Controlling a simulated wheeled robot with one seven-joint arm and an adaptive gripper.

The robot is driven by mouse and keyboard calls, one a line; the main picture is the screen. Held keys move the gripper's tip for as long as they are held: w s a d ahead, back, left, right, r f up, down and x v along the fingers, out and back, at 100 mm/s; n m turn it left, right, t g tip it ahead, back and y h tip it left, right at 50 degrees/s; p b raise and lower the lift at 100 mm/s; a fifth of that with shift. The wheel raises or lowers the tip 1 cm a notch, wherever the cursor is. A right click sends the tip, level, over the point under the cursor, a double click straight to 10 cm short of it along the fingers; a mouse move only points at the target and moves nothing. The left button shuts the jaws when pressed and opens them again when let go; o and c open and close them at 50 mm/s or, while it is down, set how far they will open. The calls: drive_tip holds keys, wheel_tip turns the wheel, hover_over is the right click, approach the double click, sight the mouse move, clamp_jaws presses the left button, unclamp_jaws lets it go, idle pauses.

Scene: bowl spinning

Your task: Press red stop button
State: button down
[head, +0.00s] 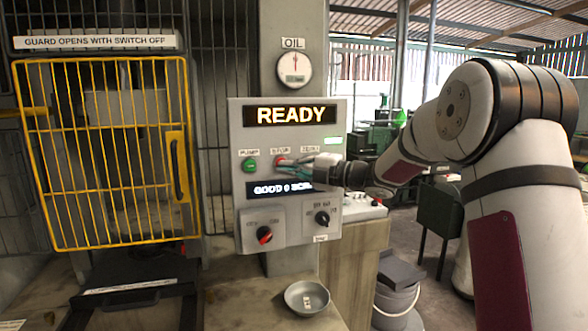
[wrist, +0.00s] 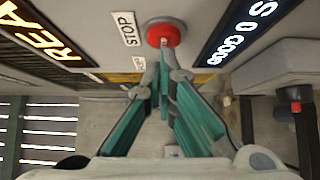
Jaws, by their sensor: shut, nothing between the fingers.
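The red stop button (head: 280,161) sits on the grey control panel (head: 240,220), under a label that reads STOP in the wrist view. In the wrist view the red button (wrist: 166,33) is at the top centre, straight ahead of my fingertips. My gripper (head: 286,164) is shut and empty, with its tips at the button in the head view. In the wrist view my gripper (wrist: 163,62) has teal-sided fingers whose tips overlap the button's lower edge. I cannot tell for sure whether they touch it.
The panel has a green pump button (head: 250,165), a READY display (head: 291,115), a red-marked switch (head: 264,235) and a black knob (head: 322,218). A yellow guard (head: 58,150) stands left. A metal bowl (head: 307,298) sits below. An oil gauge (head: 295,68) is above.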

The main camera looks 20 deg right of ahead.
drive_tip(key=shift+w, duration=0.15)
drive_tip(key=shift+w+f+b, duration=0.1)
drive_tip(key=shift+w+b, duration=0.4)
drive_tip(key=shift+w, duration=0.2)
drive_tip(key=shift+w+r, duration=0.1)
drive_tip(key=shift+r, duration=0.25)
